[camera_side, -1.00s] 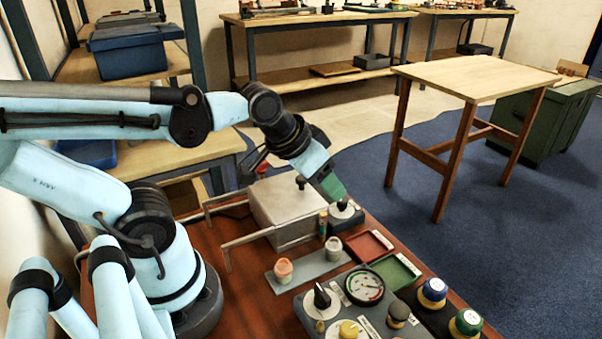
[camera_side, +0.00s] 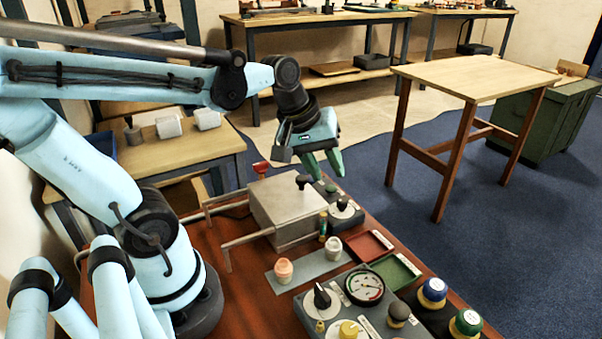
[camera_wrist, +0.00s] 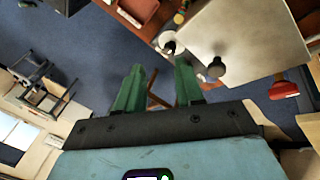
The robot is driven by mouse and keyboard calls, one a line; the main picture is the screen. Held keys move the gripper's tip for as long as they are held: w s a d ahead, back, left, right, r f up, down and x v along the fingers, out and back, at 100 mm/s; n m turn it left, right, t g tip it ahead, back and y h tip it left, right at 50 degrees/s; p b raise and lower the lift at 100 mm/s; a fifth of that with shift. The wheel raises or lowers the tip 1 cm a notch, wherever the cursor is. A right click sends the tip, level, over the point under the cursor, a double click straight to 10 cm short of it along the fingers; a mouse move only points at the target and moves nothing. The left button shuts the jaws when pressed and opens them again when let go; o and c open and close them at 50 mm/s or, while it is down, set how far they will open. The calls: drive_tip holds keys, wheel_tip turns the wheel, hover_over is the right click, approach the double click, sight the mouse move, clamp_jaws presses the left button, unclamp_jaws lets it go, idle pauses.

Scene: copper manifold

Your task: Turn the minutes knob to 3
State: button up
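A dark knob (camera_side: 343,205) stands on a round white dial on a small grey box, beside the right end of the metal box. It also shows in the wrist view as a dark knob on a white disc (camera_wrist: 168,44). I cannot read its markings or tell whether it is the minutes knob. Another black knob (camera_side: 322,296) sits on a white dial on the front grey panel (camera_side: 310,322). My gripper (camera_side: 326,170) is above the rear knob, clear of it. Its two green fingers (camera_wrist: 158,88) are apart with nothing between them.
A metal box (camera_side: 280,207) with a dark lid knob (camera_wrist: 217,68) stands beside the rear dial. Red (camera_side: 368,245) and green (camera_side: 395,271) trays lie between. Space above is free.

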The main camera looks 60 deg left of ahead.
sight(342, 199)
drive_tip(key=w+a+n+g+h, duration=0.3)
drive_tip(key=a+n, duration=0.4)
drive_tip(key=n, duration=0.8)
drive_tip(key=shift+t, duration=0.3)
drive_tip(key=shift+w+x, duration=0.2)
drive_tip(key=shift+x, duration=2.75)
drive_tip(key=shift+w+x, duration=0.2)
drive_tip(key=shift+x, duration=2.75)
drive_tip(key=shift+d+r, duration=0.15)
drive_tip(key=shift+d, duration=0.05)
clamp_jaws()
